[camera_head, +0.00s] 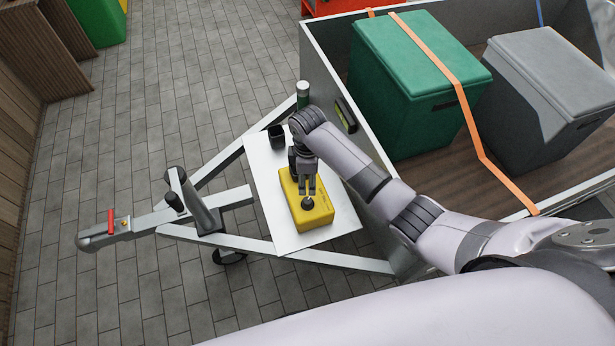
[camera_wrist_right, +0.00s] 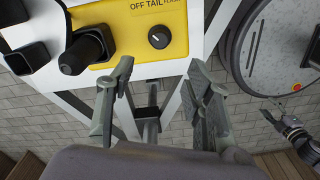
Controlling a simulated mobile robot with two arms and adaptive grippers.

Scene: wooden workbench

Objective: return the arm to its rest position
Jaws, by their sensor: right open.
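My right arm reaches in from the right in the head view. Its right gripper (camera_head: 306,188) points down over the yellow box (camera_head: 321,217), close to the black knob (camera_head: 307,203) on its top. In the wrist view the right gripper (camera_wrist_right: 158,80) has its two fingers spread with nothing between them. The yellow box (camera_wrist_right: 180,22) and its knob (camera_wrist_right: 158,37) lie beyond the fingertips, apart from them. Printed letters, partly cut off, show beside the knob. My left gripper (camera_wrist_right: 275,118) seems to show at the right edge of the wrist view, too small to judge its jaws.
The box sits on a white plate (camera_head: 272,195) on the trailer's drawbar frame (camera_head: 225,240). A dark cup (camera_head: 276,136) and a green-grey cylinder (camera_head: 302,93) stand near it. The trailer bed holds a green crate (camera_head: 400,100) and a grey crate (camera_head: 545,100). Paved floor (camera_head: 190,70) is clear at left.

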